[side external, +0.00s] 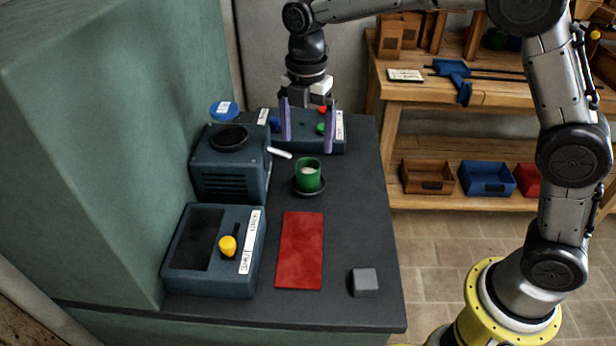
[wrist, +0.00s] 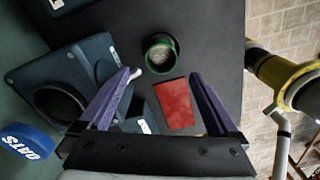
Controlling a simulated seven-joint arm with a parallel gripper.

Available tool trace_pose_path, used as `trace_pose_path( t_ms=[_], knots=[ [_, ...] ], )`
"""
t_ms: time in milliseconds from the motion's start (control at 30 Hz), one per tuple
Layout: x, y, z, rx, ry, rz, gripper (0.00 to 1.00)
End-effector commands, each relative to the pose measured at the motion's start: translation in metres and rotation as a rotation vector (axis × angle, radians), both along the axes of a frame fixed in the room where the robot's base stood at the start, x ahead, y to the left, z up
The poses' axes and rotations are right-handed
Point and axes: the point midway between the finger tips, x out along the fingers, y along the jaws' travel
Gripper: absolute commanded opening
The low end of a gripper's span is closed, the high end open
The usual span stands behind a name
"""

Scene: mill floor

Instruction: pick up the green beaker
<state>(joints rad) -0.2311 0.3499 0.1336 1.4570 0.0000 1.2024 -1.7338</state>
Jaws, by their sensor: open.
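The green beaker (side external: 308,176) stands upright on a small dark saucer (side external: 309,192) on the dark bench top. It holds something pale. In the wrist view the beaker (wrist: 161,55) shows from above, just beyond the fingertips. My gripper (side external: 308,138) is open with purple fingers pointing down. In the side view it appears above and behind the beaker, not touching it. In the wrist view my gripper (wrist: 160,76) has nothing between its fingertips.
A red mat (side external: 301,250) and grey cube (side external: 364,282) lie on the bench. A yellow-knobbed box (side external: 214,270), a machine with a round opening (side external: 230,175) and a blue lid (side external: 224,110) are left. A button box (side external: 300,142) stands behind the beaker. Bench right of it is clear.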

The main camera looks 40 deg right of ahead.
Motion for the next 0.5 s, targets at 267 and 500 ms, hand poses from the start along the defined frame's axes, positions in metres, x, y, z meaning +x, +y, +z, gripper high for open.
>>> trace_pose_path(
  t_ms=[267,500],
  knots=[
    [0.000,-0.001,-0.034,0.000,0.000,-0.001,0.97],
    [-0.002,-0.002,-0.057,-0.001,0.004,-0.002,0.97]
  ],
)
